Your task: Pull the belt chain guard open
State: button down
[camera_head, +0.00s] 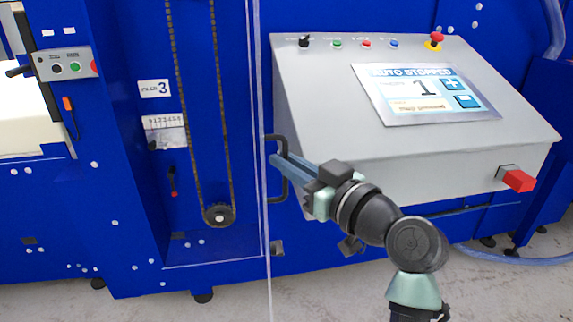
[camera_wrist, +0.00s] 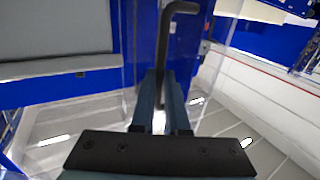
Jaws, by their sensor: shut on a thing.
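The belt chain guard (camera_head: 258,230) is a clear panel with a pale edge in front of the chain (camera_head: 230,130) on the blue machine. Its dark handle (camera_head: 285,178) is an upright bar near the panel's right edge. My gripper (camera_head: 278,160) reaches in from the right and is shut on the handle. In the wrist view the handle (camera_wrist: 172,35) runs between the blue-grey fingers of my gripper (camera_wrist: 160,95), which hide part of it. I cannot tell how far the guard stands from its frame.
A grey control box (camera_head: 330,110) with a lit screen (camera_head: 425,95) stands right behind my arm. A red knob (camera_head: 517,180) juts from its right front. Grey floor (camera_head: 340,300) is open in front. A blue hose (camera_head: 520,259) lies at the right.

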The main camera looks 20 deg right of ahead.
jog(key=c, duration=0.9)
grip_release()
jog(key=shift+w+f, duration=0.1)
jog(key=shift+w, duration=0.15)
jog(key=shift+s, duration=0.15)
jog(key=v, duration=1.3)
jog(key=shift+a, duration=0.15)
